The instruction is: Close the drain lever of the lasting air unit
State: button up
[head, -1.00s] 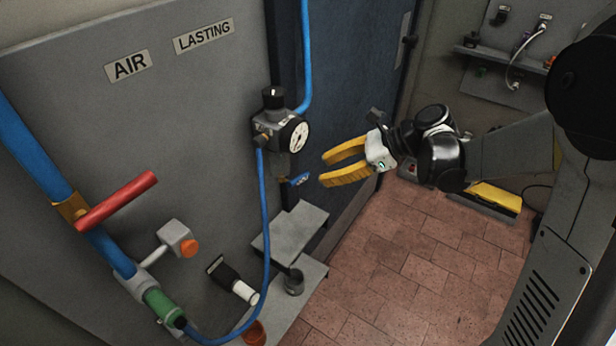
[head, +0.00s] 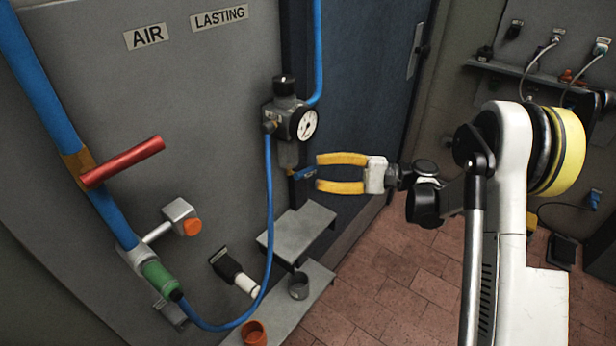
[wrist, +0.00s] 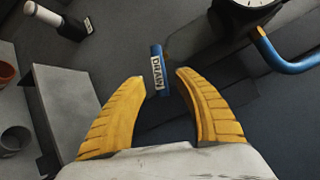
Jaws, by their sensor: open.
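The lasting air unit (head: 289,118) is on the grey panel, with a round gauge and a bowl below it. Its small blue drain lever (head: 304,173) sticks out to the right at the foot of the bowl. In the wrist view the drain lever (wrist: 157,72) carries a "DRAIN" label and lies near the tips, in the gap between the fingers. My gripper (head: 318,174) has yellow fingers, which are open, one above and one below the lever's end in the head view. I cannot tell whether either finger touches it.
A grey step-like shelf (head: 297,232) stands below the unit, with a grey cup (head: 299,286) and an orange cup (head: 254,333) lower down. A blue hose (head: 268,220) loops left of the unit. A red-handled valve (head: 122,162) is further left.

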aim_at(312, 172)
jog(key=shift+w+a+b, duration=0.15)
jog(key=shift+a+b, duration=0.2)
jog(key=shift+a, duration=1.45)
jog(key=shift+d, duration=0.1)
grip_shut()
jog(key=shift+r, duration=0.1)
